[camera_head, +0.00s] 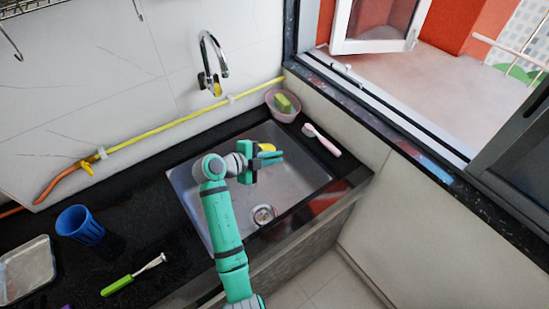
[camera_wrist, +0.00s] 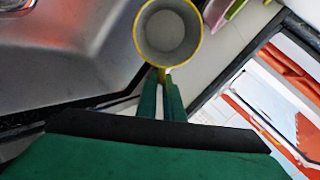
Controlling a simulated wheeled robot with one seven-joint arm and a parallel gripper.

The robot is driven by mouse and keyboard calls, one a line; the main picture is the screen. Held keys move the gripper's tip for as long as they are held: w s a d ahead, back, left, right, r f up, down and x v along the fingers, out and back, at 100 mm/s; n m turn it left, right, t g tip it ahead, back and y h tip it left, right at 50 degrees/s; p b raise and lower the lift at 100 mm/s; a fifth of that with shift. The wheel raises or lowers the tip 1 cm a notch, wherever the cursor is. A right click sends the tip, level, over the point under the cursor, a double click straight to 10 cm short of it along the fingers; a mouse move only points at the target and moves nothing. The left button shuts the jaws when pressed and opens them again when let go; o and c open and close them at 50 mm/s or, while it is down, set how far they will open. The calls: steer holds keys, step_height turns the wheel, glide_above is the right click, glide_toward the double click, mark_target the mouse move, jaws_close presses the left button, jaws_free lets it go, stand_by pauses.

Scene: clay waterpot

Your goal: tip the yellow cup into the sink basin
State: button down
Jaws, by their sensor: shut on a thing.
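The yellow cup (camera_head: 266,148) is over the sink basin (camera_head: 302,178) in the head view, mostly hidden behind my gripper (camera_head: 268,159). In the wrist view the cup's yellow rim and grey inside (camera_wrist: 168,32) face the camera, and the inside looks empty. Its yellow handle (camera_wrist: 161,74) lies between my two green fingers (camera_wrist: 163,95), which are shut on it. The steel basin also shows at the left of the wrist view (camera_wrist: 75,55). The drain (camera_head: 263,214) lies in the basin's near part. I cannot tell the exact height of the cup above the basin.
The faucet (camera_head: 213,60) stands behind the basin. A pink bowl with a green sponge (camera_head: 283,104) and a pink-handled brush (camera_head: 322,140) sit at its far right. A blue cup (camera_head: 80,226), a green-handled tool (camera_head: 132,275) and a clear tray (camera_head: 27,270) are on the left counter.

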steer(key=shift+w+d+g+y, duration=0.2)
steer(key=shift+w+g+y, duration=0.1)
steer(key=shift+g+y, duration=0.6)
steer(key=shift+s, duration=0.1)
steer(key=shift+d, duration=0.15)
